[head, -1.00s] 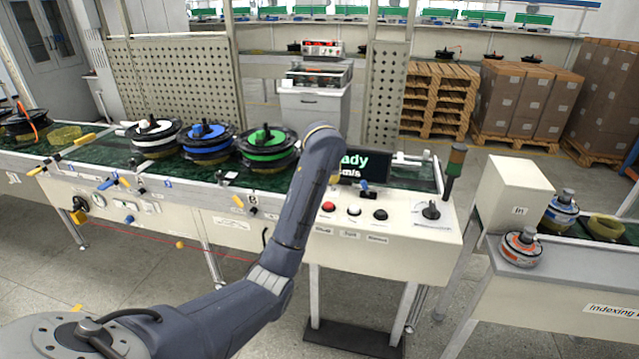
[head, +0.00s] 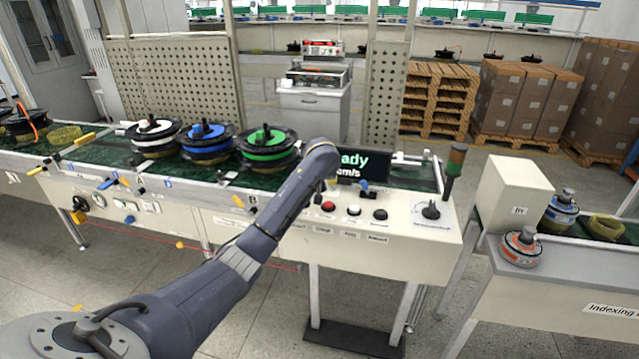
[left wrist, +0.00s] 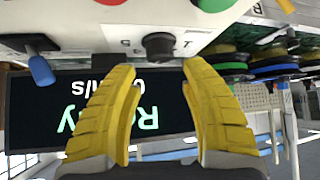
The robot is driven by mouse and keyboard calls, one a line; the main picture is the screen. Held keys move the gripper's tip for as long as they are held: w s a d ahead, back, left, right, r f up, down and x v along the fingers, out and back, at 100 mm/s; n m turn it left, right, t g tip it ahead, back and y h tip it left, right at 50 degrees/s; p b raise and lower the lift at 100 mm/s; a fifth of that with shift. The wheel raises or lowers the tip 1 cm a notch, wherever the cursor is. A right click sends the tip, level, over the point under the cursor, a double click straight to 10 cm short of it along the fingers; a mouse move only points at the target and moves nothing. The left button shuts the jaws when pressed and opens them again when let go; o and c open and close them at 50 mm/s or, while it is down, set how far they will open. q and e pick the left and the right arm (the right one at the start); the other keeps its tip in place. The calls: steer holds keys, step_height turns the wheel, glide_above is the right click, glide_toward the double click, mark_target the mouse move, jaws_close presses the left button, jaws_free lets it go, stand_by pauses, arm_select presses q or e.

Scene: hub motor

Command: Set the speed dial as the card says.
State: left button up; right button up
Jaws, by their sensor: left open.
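In the left wrist view, which looks upside down, a black knob (left wrist: 159,46) on the pale console face has small marks around it, too small to read; I take it for the speed dial. My left gripper (left wrist: 158,72) is open, its yellow fingers either side of the knob's line and just short of it, with gaps visible. In the head view my arm hides this knob and most of the gripper (head: 333,181). The display (head: 352,164) reads "Ready" and "m/s", partly covered. I cannot make out a card. My right gripper is out of view.
A blue-tipped lever (left wrist: 41,68) sits beside the knob. Hub motors with white, blue and green (head: 265,140) tops stand on the conveyor left of the arm.

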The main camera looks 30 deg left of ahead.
arm_select(q)
steer(key=shift+x, duration=3.05)
steer(key=c, duration=0.9)
